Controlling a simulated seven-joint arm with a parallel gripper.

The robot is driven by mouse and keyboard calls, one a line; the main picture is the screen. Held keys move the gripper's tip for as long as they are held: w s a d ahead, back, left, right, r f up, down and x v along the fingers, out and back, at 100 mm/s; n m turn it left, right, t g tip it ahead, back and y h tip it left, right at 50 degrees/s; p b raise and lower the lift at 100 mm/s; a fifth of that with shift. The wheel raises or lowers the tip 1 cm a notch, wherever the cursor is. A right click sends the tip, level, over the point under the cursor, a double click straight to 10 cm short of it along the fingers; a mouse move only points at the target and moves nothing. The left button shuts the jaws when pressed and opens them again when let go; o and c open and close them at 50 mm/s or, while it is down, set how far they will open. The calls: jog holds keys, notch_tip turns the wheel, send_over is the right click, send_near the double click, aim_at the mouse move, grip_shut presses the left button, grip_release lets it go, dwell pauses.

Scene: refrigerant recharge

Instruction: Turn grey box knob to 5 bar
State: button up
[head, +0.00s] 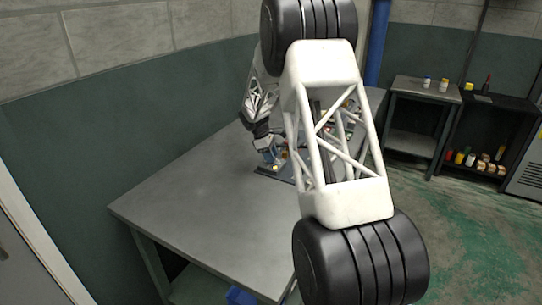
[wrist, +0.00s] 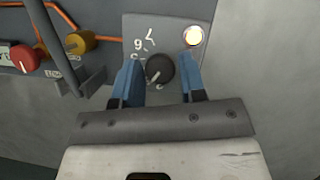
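In the wrist view, a dark round knob (wrist: 159,70) with a light pointer line sits on a grey panel (wrist: 135,24) with white painted numerals. My gripper (wrist: 162,78) has two blue fingers, one on each side of the knob. The fingers are apart, with visible gaps to the knob. In the head view, my gripper (head: 270,157) is low over the workbench, and the knob cannot be made out there.
A red knob (wrist: 25,58), a yellow knob (wrist: 80,41) and orange tubing (wrist: 62,14) are at left. The grey workbench (head: 200,200) is clear in front. A side table (head: 415,92) and shelf (head: 490,130) stand at right.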

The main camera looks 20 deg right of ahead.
jog(key=c, duration=0.5)
jog(key=shift+m, duration=0.5)
jog(key=m+g+y, duration=0.1)
jog(key=m, duration=0.4)
jog(key=shift+w+d+g+y, duration=0.1)
jog(key=shift+w+g+y, duration=0.05)
jog(key=shift+g+y, duration=0.25)
jog(key=m+y, duration=0.1)
jog(key=m, duration=0.1)
jog(key=m+y, duration=0.1)
jog(key=m, duration=0.2)
jog(key=shift+d+m, duration=0.1)
jog(key=shift+m, duration=0.2)
jog(key=o, duration=0.9)
